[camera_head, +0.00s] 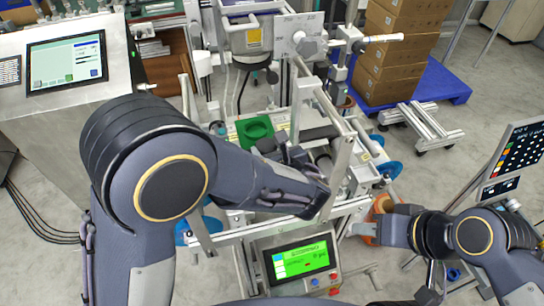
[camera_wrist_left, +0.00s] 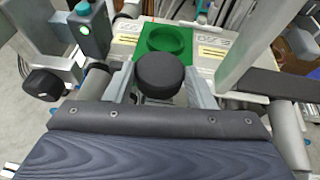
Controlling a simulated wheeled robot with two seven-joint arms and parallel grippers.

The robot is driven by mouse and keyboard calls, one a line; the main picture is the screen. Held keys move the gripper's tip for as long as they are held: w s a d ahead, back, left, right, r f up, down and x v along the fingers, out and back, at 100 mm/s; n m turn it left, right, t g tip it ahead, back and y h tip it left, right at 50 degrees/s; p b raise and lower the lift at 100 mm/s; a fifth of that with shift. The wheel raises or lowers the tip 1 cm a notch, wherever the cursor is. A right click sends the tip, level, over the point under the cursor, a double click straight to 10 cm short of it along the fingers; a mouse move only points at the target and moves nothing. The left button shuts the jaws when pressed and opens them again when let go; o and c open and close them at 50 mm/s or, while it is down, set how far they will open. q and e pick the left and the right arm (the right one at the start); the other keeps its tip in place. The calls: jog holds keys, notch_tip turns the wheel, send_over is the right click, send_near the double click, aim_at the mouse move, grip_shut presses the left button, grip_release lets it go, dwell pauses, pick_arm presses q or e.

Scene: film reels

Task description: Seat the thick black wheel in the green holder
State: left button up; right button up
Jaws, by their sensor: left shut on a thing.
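The thick black wheel (camera_wrist_left: 160,75) is round with a flat dark top and sits between the two fingers of my left gripper (camera_wrist_left: 168,88), which is shut on it. The green holder (camera_wrist_left: 182,44) has a round recess and lies just beyond the wheel in the left wrist view, with the wheel's far edge overlapping its near edge in the picture. In the head view the green holder (camera_head: 258,130) lies on the machine, just beyond my left gripper (camera_head: 287,152).
A metal frame (camera_head: 343,165) stands right of the left gripper. A control box with a green screen (camera_head: 300,257) is at the front. An orange ring-shaped part (camera_head: 382,204) is near the right gripper.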

pick_arm(q)
jog(key=w+a, duration=0.1)
jog(key=w, duration=0.3)
jog(key=w+p, duration=0.1)
jog(key=w, duration=0.3)
jog(key=w+a, duration=0.1)
jog(key=w, duration=0.3)
jog(key=shift+w+a+f+p, duration=0.15)
jog(key=shift+w+a+p, duration=0.2)
jog(key=shift+w, duration=0.05)
notch_tip(320, 180, down, 2)
jog(key=shift+s+b, duration=0.1)
jog(key=shift+b, duration=0.95)
jog(key=shift+d+f+b, duration=0.1)
jog(key=shift+f+b, duration=0.6)
jog(key=shift+b, duration=0.05)
jog(key=shift+s, duration=0.1)
jog(key=o, duration=1.1)
jog(key=shift+c, duration=0.2)
jog(key=v, duration=0.7)
jog(key=shift+s+d+r+b, duration=0.1)
jog(key=shift+s+r+b, duration=0.05)
jog(key=shift+s+b, duration=0.2)
